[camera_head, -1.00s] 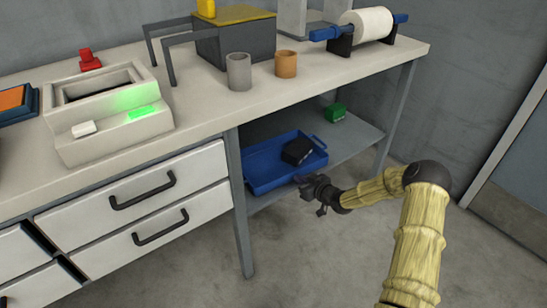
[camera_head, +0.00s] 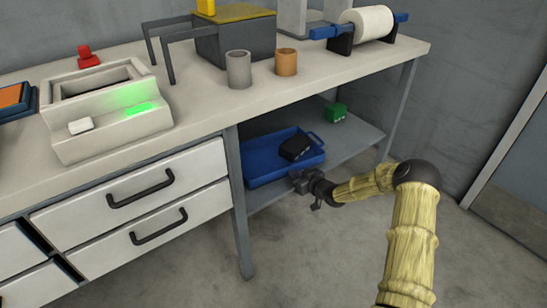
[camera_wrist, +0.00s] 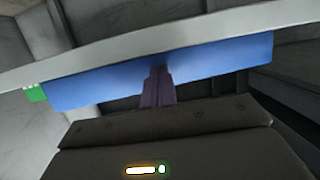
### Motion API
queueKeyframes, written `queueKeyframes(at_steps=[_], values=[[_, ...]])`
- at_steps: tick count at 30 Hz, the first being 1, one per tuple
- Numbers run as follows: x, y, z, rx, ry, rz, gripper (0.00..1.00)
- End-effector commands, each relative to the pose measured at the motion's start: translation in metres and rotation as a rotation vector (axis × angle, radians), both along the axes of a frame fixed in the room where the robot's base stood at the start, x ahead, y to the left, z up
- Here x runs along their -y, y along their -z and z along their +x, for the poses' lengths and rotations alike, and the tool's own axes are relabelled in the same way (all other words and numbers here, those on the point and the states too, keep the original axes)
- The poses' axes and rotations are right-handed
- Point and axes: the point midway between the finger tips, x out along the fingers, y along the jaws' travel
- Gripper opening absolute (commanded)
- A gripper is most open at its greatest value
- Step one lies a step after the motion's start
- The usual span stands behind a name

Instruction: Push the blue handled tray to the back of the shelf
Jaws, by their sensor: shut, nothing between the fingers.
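The blue handled tray (camera_head: 262,174) sits on the lower shelf under the bench, near its left end. A black box (camera_head: 295,148) lies inside it. My gripper (camera_head: 297,179) is shut and empty at the right part of the tray's front side. In the wrist view, the shut fingers (camera_wrist: 158,84) meet the tray's blue front wall (camera_wrist: 215,72) near its middle and appear to touch it. The tray's back edge and its gap to the back of the shelf are not clear.
A green box (camera_head: 335,112) stands on the shelf (camera_head: 352,139) behind and right of the tray; it also shows in the wrist view (camera_wrist: 37,93). A bench leg (camera_head: 240,215) stands at the tray's left. The benchtop (camera_head: 335,75) hangs above.

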Motion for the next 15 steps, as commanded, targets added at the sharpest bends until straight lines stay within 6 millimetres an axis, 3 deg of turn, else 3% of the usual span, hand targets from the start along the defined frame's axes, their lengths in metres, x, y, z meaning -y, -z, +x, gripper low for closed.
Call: queueKeyframes(at_steps=[15], values=[[-0.01,0.0,0.014,0.001,0.0,0.0,0.0]])
